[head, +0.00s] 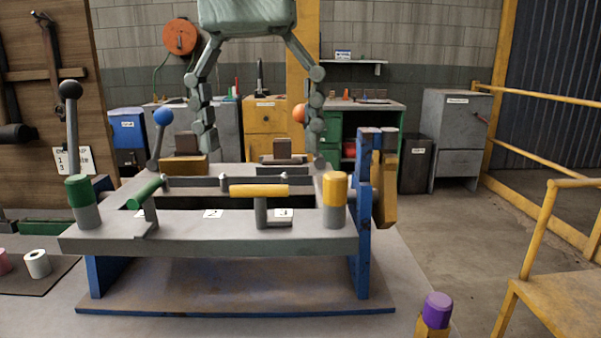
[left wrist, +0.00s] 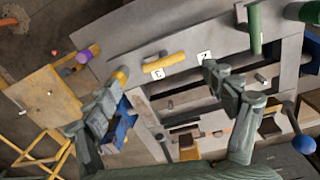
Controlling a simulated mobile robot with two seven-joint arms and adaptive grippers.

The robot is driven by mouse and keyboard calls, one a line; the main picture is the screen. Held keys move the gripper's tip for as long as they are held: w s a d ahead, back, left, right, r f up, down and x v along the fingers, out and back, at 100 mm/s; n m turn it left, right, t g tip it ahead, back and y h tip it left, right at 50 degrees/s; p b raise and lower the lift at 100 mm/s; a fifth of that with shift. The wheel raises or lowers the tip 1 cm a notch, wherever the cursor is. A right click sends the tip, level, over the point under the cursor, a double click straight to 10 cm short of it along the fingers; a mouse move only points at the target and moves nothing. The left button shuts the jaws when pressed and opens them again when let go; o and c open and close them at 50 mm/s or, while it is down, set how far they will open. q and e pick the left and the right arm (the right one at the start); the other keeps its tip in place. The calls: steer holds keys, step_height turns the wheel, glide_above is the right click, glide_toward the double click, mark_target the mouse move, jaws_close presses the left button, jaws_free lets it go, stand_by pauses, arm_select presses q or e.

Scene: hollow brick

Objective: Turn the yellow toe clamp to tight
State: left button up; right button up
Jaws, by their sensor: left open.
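The yellow toe clamp (head: 258,190) has a yellow bar handle on a short grey post, lying crosswise on the front beam of the grey fixture (head: 200,240). A label "3" (head: 284,213) is beside its post. The yellow handle also shows in the left wrist view (left wrist: 166,63). My left gripper (head: 262,150) comes down from the top, open and empty, fingers wide apart. It appears behind and above the yellow handle, apart from it. In the left wrist view its fingers (left wrist: 164,80) spread over the frame opening. My right gripper is not in view.
A green handle (head: 147,190) stands left of the yellow one, near label "2" (head: 212,214). Capped posts, green (head: 80,190) and yellow (head: 335,188), flank the beam. Levers with black (head: 70,90) and blue (head: 163,117) knobs rise at left. An orange ball (head: 299,114) is beside my right-hand finger.

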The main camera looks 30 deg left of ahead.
mark_target(258, 186)
arm_select(q)
steer(key=shift+w, duration=0.1)
steer(key=shift+a+f, duration=0.1)
steer(key=shift+f, duration=0.15)
steer(key=f, duration=0.6)
steer(key=shift+s, duration=0.25)
steer(key=shift+f, duration=0.45)
steer(key=shift+c, duration=1.6)
steer(key=c, duration=0.8)
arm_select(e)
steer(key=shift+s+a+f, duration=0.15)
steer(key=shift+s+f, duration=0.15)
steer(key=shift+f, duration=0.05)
